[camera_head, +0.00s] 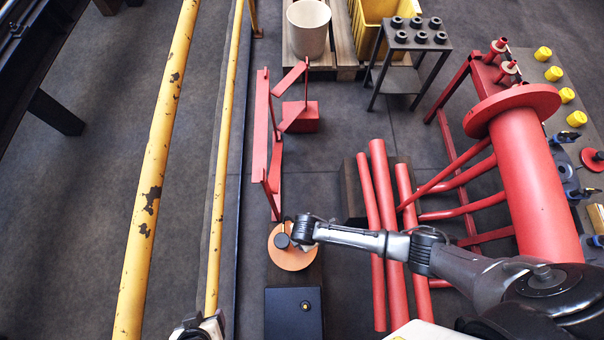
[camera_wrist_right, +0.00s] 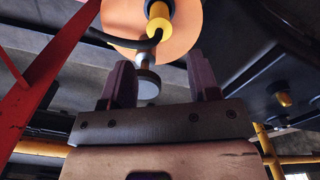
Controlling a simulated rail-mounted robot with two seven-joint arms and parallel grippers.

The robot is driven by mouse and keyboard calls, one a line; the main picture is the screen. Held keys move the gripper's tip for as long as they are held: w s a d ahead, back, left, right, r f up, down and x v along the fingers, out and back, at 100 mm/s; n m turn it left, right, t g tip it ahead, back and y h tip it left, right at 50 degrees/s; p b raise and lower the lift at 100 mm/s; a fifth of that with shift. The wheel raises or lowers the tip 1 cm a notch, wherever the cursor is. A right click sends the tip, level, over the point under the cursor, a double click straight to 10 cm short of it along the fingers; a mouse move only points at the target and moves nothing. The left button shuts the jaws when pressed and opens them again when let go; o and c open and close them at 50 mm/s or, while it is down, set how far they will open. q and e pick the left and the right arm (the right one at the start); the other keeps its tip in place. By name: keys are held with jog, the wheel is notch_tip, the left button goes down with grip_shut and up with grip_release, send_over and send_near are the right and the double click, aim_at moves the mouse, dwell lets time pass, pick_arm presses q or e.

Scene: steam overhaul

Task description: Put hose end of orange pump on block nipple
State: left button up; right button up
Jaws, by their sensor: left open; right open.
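The orange pump shows as a flat orange disc (camera_head: 291,256) left of my right forearm. In the right wrist view the disc (camera_wrist_right: 185,48) carries a yellow fitting (camera_wrist_right: 158,22) with a dark hose. A grey round-capped piece (camera_wrist_right: 148,82), perhaps the hose end, sits between my right fingertips, apart from both. My right gripper (camera_wrist_right: 160,82) is open; from the head it is over the disc, its fingers hard to make out. The dark block (camera_head: 282,318) has a small yellow nipple (camera_head: 306,306); both lie below the disc in the picture. My left gripper (camera_head: 203,326) is open at the bottom edge, partly cut off.
Yellow rails (camera_head: 157,170) run along the left. A red frame (camera_head: 262,140) stands just above the pump. Red pipes (camera_head: 367,215) lie right of it, under my right arm. A large red cylinder (camera_head: 535,185) stands at right. Grey floor is open at far left.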

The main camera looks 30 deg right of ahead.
notch_tip(320, 180, down, 6)
jog(key=b, duration=0.7)
jog(key=shift+f, duration=1.35)
jog(key=shift+c, duration=0.4)
jog(key=c, duration=0.8)
jog(key=shift+r, duration=0.15)
